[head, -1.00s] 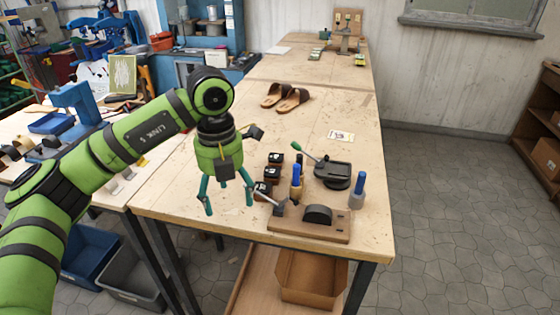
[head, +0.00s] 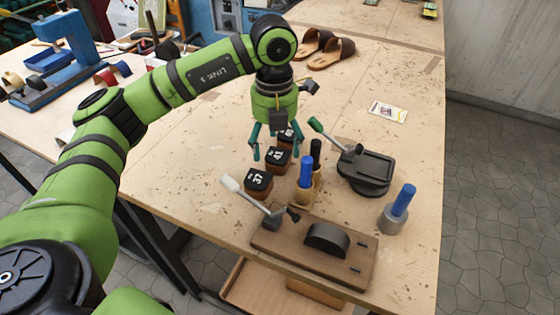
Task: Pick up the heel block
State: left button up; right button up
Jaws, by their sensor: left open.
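Three dark-topped heel blocks with brown sides stand in a row on the workbench in the head view. The nearest heel block (head: 258,182) is marked 37 and the middle heel block (head: 277,158) is marked 41. The far heel block (head: 287,136) is partly hidden by my gripper. My left gripper (head: 279,153) points down, open and empty, with its teal fingers to either side of the row around the middle and far blocks. I cannot tell how high the fingertips are above the bench. My right gripper is not in view.
Just right of the blocks are blue- and black-handled tools in a wooden holder (head: 303,198). A lever press (head: 365,170), a wooden clamp board (head: 275,240) and a blue-handled tool (head: 397,210) stand nearby. Sandals (head: 332,52) and a card (head: 388,112) lie farther back. The bench left of the blocks is clear.

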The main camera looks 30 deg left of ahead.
aim_at(277, 156)
pick_arm(q)
notch_tip(277, 156, down, 5)
jog(key=shift+w+r+p, duration=0.15)
jog(key=shift+r+p, duration=0.05)
jog(key=shift+p, duration=0.75)
jog(key=shift+f, duration=0.3)
jog(key=c, duration=1.1)
jog(key=shift+c, duration=0.9)
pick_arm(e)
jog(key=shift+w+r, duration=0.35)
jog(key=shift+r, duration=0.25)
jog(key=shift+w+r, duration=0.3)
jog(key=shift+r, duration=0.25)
